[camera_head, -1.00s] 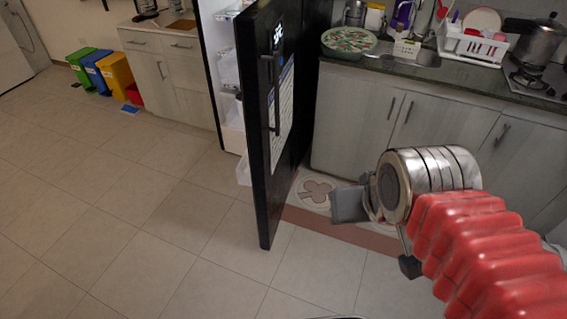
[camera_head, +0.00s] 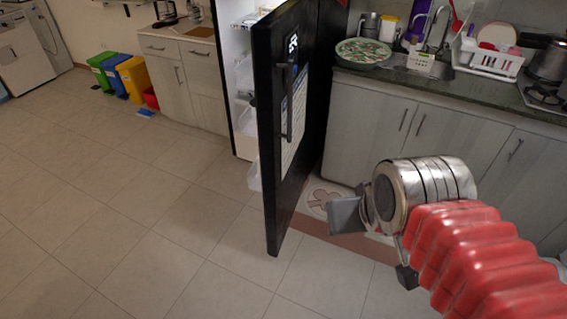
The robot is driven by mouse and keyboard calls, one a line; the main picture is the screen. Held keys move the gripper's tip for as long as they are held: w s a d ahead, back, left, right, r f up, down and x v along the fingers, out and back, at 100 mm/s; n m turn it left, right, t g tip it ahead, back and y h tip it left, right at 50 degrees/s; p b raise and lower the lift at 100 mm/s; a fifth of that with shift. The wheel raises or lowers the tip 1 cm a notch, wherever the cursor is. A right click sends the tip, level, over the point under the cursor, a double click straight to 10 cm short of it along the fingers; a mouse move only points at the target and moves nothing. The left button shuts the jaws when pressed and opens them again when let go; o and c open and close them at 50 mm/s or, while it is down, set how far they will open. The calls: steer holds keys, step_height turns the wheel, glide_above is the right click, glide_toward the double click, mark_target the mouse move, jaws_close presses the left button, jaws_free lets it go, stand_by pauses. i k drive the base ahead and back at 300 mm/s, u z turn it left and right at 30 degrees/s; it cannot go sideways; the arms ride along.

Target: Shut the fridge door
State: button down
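The black fridge door (camera_head: 272,150) stands wide open, swung out toward me, with a vertical handle, a small display and a paper sheet on its face. Behind it, to the left, the lit white interior of the fridge (camera_head: 243,75) shows with shelves and bins. The door hides much of the interior. My gripper (camera_head: 345,215) is to the right of the door's lower part, apart from it in the picture. The grey fingers are seen from the side, and I cannot tell whether they are open or shut. No object shows in them.
Cabinets with a dark counter (camera_head: 440,85) run along the right, bearing a bowl (camera_head: 362,53) and a dish rack (camera_head: 490,55). A patterned mat (camera_head: 315,200) lies on the floor right of the door. Coloured bins (camera_head: 131,77) stand at the back left. The tiled floor at left is clear.

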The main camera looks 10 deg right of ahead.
mark_target(265, 78)
steer(key=u, duration=0.2)
steer(key=i, duration=1.5)
steer(key=z, duration=0.05)
